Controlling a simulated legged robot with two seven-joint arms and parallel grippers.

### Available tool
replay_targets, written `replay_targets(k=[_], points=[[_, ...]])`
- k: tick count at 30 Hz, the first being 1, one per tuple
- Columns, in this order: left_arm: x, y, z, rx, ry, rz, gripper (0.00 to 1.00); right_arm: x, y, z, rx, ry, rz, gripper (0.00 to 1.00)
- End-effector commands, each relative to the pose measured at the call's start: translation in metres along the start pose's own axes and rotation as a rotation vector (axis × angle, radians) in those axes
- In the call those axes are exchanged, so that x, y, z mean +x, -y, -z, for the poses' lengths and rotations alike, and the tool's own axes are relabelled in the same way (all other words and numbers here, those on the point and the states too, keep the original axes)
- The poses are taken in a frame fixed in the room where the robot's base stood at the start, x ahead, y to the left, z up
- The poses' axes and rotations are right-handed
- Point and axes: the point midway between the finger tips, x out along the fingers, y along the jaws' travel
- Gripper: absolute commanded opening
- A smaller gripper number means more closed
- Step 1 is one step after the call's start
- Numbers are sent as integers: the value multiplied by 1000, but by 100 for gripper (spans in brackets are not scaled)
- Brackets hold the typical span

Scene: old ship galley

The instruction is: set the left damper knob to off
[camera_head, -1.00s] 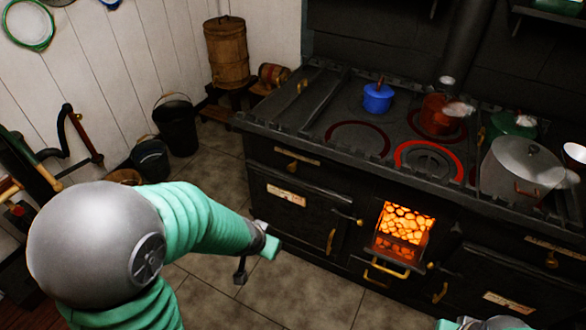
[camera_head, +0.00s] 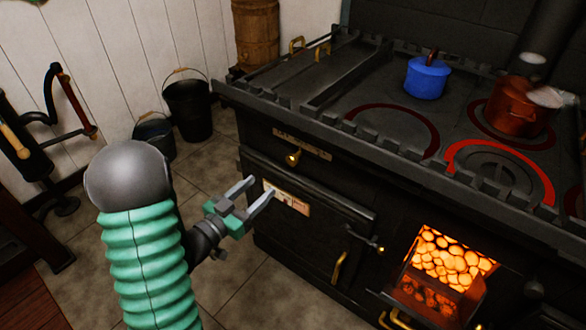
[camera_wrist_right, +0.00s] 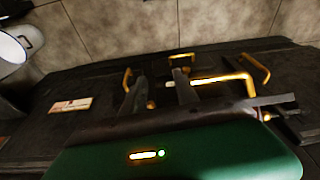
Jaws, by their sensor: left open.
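The left damper knob (camera_head: 292,159) is a small brass knob on the stove front, below the top edge at the left. A label plate (camera_head: 302,146) runs beside it; its lettering is too small to read. My left gripper (camera_head: 261,190) is open and empty, its two grey fingers reaching toward the stove front, below and left of the knob and apart from it. In the right wrist view, my right gripper (camera_wrist_right: 160,74) has its two dark fingers apart with nothing seen between them.
The stove has an open glowing firebox (camera_head: 445,270) and an oven door (camera_head: 305,215) below the knob. A blue pot (camera_head: 427,78) and a copper pot (camera_head: 515,108) stand on top. Buckets (camera_head: 187,110) stand at the left wall. The tiled floor before the stove is clear.

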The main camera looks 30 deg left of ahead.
Motion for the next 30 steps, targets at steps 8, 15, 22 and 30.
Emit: replay_targets(k=[8, 15, 22, 30], points=[[71, -2, -3, 1, -3, -5, 52, 23, 0, -5, 0, 0, 0, 36], [126, -1, -3, 0, -2, -2, 52, 35, 0, -8, 0, 0, 0, 36], [145, -1, -1, -1, 0, 0, 52, 38, 0, -9, 0, 0, 0, 36], [145, -1, 0, -1, 0, 0, 43, 37, 0, -9, 0, 0, 0, 36]])
